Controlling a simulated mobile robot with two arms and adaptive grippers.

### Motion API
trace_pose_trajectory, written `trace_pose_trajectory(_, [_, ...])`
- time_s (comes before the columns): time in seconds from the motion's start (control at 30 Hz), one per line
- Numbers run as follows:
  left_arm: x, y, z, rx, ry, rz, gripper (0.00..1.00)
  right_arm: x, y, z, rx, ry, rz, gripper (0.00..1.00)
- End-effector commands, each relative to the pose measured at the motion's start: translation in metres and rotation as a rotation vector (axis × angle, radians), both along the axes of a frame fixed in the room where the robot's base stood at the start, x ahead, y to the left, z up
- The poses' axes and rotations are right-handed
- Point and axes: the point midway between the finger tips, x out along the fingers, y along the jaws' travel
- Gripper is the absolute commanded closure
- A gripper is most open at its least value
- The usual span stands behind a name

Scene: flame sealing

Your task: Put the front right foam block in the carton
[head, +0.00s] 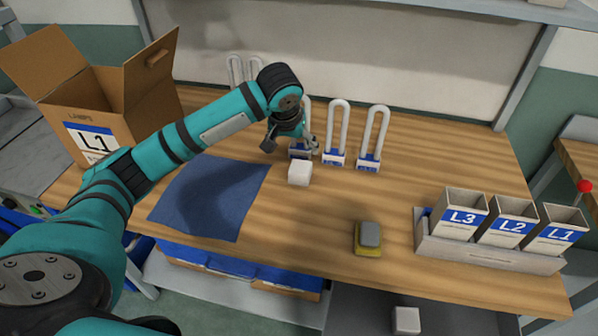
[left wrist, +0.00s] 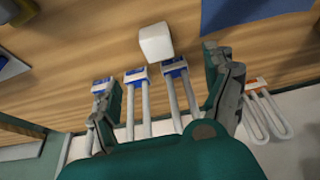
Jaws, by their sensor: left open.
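A white foam block (head: 300,172) sits on the wooden table right of the blue cloth, just in front of the U-shaped lamps. It also shows in the left wrist view (left wrist: 155,42), beyond the fingertips and roughly between them. My left gripper (head: 291,146) is open and empty, just behind the block and close to the lamps; I see no contact with the block. A second white block (head: 407,320) lies lower, past the table's front edge. The open brown carton (head: 110,110), labelled L1, stands at the back left. My right gripper is not in view.
Several white U-shaped lamps (head: 372,138) stand at the back, very near my left gripper. A blue cloth (head: 208,198) lies left of the block. A grey and yellow sponge-like item (head: 369,236) is near the front edge. A rack (head: 490,256) holds labelled bins at right.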

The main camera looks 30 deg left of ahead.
Motion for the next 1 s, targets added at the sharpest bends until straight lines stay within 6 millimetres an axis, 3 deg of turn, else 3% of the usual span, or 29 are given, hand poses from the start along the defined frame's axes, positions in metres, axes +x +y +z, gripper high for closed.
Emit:
trace_pose_trajectory(0.4, [0.032,0.007,-0.079,0.000,0.001,-0.001,0.15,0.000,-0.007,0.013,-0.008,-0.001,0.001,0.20])
trace_pose_trajectory(0.67, [0.039,0.008,-0.097,-0.001,-0.002,-0.003,0.15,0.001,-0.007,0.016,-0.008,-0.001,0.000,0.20])
trace_pose_trajectory(1.0, [0.057,0.009,-0.138,0.000,-0.002,-0.002,0.15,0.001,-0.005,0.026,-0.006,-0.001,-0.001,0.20])
